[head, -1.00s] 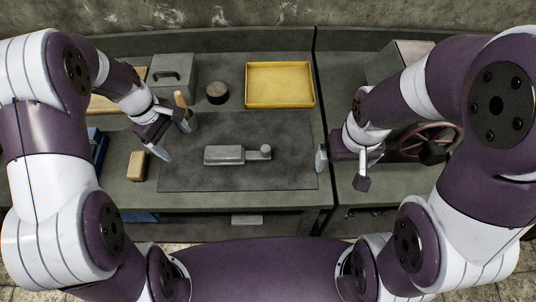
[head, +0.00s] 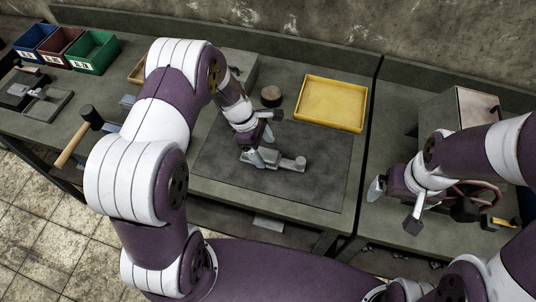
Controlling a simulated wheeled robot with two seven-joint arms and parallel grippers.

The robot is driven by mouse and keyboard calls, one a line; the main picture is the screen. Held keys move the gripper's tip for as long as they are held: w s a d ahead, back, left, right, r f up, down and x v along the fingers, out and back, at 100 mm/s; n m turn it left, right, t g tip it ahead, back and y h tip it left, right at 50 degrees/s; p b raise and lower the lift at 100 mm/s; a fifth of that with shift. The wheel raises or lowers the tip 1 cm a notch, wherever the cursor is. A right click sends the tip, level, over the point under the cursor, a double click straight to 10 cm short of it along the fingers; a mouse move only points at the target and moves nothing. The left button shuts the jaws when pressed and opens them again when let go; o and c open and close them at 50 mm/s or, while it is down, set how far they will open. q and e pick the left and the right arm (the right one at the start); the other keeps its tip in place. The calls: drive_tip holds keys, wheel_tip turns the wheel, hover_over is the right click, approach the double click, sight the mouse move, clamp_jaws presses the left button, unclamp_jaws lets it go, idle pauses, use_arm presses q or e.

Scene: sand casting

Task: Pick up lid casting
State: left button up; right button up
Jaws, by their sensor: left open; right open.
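A grey metal casting (head: 287,163) lies on the dark mat in the middle of the bench. My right gripper (head: 394,207) is open and empty, well to the right of the casting, over the right-hand bench.
A yellow tray (head: 332,103) and a dark round pot (head: 271,96) stand behind the dark mat (head: 310,192). Green (head: 92,52), red and blue bins stand at the far left. A mallet (head: 78,137) lies nearer. A red handwheel machine is at right.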

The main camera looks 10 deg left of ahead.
use_arm(q)
drive_tip(key=shift+d+f, duration=0.2)
drive_tip(key=shift+f, duration=0.45)
drive_tip(key=shift+d+f, duration=0.35)
drive_tip(key=shift+a, duration=0.1)
drive_tip(key=c, duration=1.3)
drive_tip(key=shift+w+r, duration=0.1)
